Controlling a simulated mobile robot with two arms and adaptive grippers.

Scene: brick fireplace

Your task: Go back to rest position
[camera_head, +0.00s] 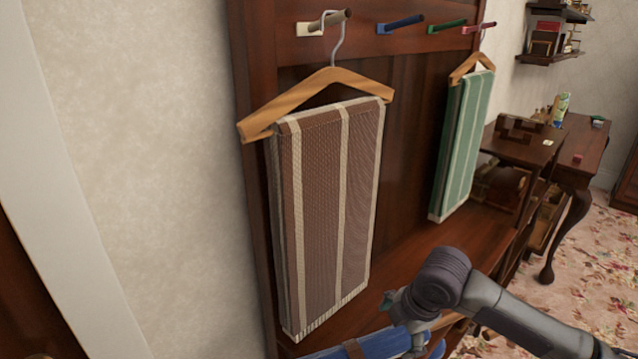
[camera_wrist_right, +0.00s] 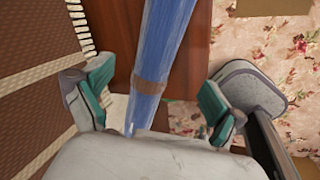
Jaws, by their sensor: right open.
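My right gripper (camera_head: 403,320) is low at the bottom of the head view, just in front of the wooden rack. In the right wrist view its two teal-padded fingers (camera_wrist_right: 155,95) are spread wide. A blue roll with a brown band (camera_wrist_right: 165,45) runs through the gap between the fingers, with space on both sides. The roll also shows at the bottom edge of the head view (camera_head: 375,345), partly hidden by the gripper. My left gripper is not in view.
A brown striped towel (camera_head: 330,200) on a wooden hanger (camera_head: 330,82) hangs left of my right gripper. A green striped towel (camera_head: 463,145) hangs further back. Coloured pegs, including a blue peg (camera_head: 402,23), line the rack (camera_head: 415,255). A desk (camera_head: 575,150) stands at right.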

